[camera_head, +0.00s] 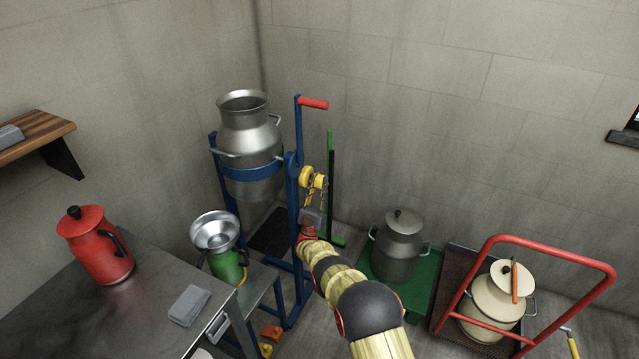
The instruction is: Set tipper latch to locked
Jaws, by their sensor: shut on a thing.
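The tipper is a blue frame (293,200) holding a large steel milk can (250,150) upright in a blue band, near the room corner. A red-handled lever (313,103) sticks out at the top of its right post. A yellow latch part (306,172) sits on the right post below the lever. My arm reaches up from the bottom of the picture, and my gripper (314,192) is at the latch, shut on it. The fingers are small and partly blend with the yellow part, so the latch's exact setting cannot be told.
A green stand (330,160) rises just right of the tipper. A lidded steel can (398,245) stands on a green platform (421,290). A red-railed cart (550,250) carries a cream can (492,305). At left, a metal table (100,325) holds a red jug (97,248).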

